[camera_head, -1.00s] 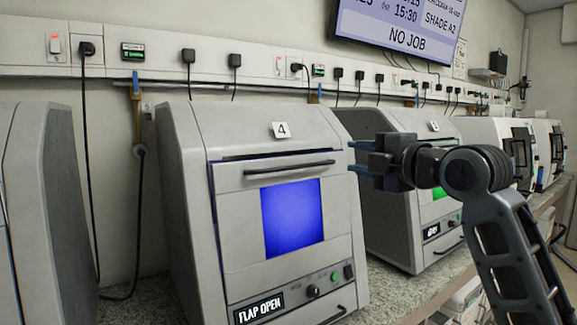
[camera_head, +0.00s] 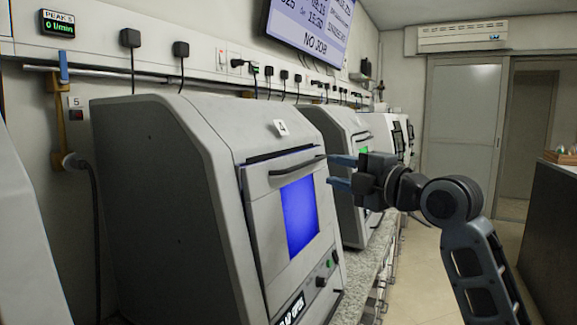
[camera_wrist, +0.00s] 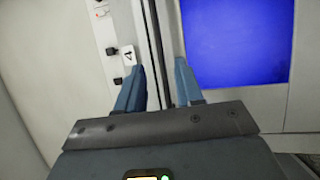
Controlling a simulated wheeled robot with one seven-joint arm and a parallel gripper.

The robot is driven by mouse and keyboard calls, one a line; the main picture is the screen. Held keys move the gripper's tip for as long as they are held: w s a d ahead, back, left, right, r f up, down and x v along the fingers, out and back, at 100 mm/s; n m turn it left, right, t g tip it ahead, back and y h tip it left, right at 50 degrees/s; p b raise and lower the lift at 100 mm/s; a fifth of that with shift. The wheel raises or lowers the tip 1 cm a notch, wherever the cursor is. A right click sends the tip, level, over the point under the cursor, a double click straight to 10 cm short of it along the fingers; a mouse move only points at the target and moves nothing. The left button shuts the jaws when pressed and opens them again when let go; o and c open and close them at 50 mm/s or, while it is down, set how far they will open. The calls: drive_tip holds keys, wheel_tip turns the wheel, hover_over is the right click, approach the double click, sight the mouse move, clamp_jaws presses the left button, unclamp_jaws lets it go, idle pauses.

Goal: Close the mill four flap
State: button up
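Mill four (camera_head: 165,180) is a grey bench machine with a "4" plate (camera_head: 281,128). Its front flap (camera_head: 262,215) has a blue lit window (camera_head: 299,216) and a dark bar handle (camera_head: 297,166) near the top. A dark gap shows along the flap's top edge. The display (camera_head: 291,309) read "FLAP OPEN" in the earlier frame and is now seen at a slant. My gripper (camera_head: 338,172) is open and empty, in front of the handle's right end in the picture. In the wrist view its blue fingers (camera_wrist: 160,80) appear either side of dark strips beside the window; contact cannot be told.
More mills (camera_head: 340,150) stand to the right along the speckled worktop (camera_head: 368,270). A wall rail with plugs and cables runs behind. A floor aisle (camera_head: 425,270) lies at right, with a dark cabinet (camera_head: 550,230) beyond. A sliding door (camera_head: 460,135) is at the back.

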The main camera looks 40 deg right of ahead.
sight(311, 163)
drive_tip(key=w+p, duration=0.1)
drive_tip(key=w, duration=0.2)
drive_tip(key=w+p, duration=0.1)
drive_tip(key=w, duration=0.3)
drive_tip(key=shift+w+d+r, duration=0.15)
drive_tip(key=shift+w, duration=0.15)
clamp_jaws()
idle(1.2)
